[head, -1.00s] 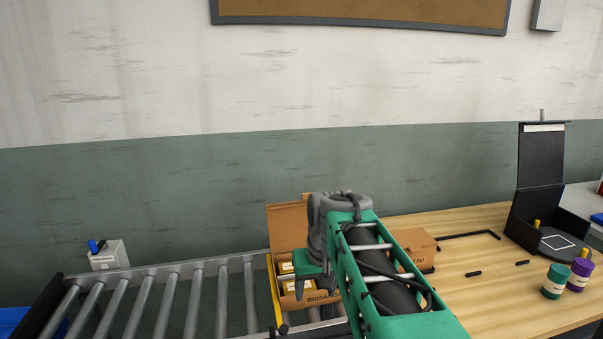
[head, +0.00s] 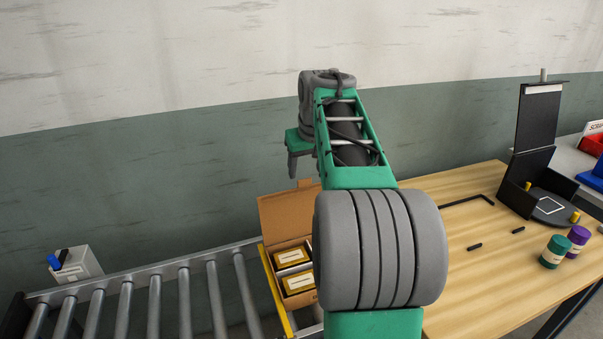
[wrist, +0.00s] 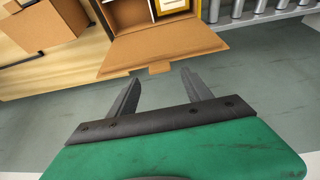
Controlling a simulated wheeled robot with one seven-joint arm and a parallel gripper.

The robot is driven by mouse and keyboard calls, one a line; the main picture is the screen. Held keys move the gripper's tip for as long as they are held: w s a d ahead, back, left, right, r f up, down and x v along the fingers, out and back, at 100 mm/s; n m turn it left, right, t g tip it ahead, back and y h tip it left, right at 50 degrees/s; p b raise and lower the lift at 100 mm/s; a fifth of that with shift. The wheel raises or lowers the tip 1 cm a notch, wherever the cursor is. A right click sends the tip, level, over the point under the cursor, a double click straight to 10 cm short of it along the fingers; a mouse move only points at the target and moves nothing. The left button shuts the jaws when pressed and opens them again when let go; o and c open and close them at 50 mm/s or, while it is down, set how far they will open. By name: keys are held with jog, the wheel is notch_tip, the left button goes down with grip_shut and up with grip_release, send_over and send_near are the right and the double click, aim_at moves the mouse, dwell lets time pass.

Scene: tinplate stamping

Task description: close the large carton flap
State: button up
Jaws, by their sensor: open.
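The open carton (head: 308,299) stands at the right end of the roller conveyor, partly hidden by my arm. Its large brown flap (head: 282,218) stands up at the carton's back. In the wrist view the flap (wrist: 165,45) reaches toward my gripper, with a small tab (wrist: 159,68) on its free edge. My gripper (head: 294,172) is above the flap's upper edge in the head view, fingers pointing down. In the wrist view my gripper (wrist: 161,76) is open and empty, its fingertips near the tab; contact cannot be told.
The conveyor (head: 155,300) runs left. A wooden table (head: 450,225) at right holds a black open case (head: 543,205), a green jar (head: 555,252) and a purple jar (head: 578,238). In the wrist view another brown carton (wrist: 45,25) is at upper left.

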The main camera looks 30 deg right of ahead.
jog(key=x, duration=0.4)
jog(key=shift+w+f, duration=0.1)
jog(key=shift+f, duration=0.1)
jog(key=shift+c, duration=0.6)
grip_shut()
dwell(0.6)
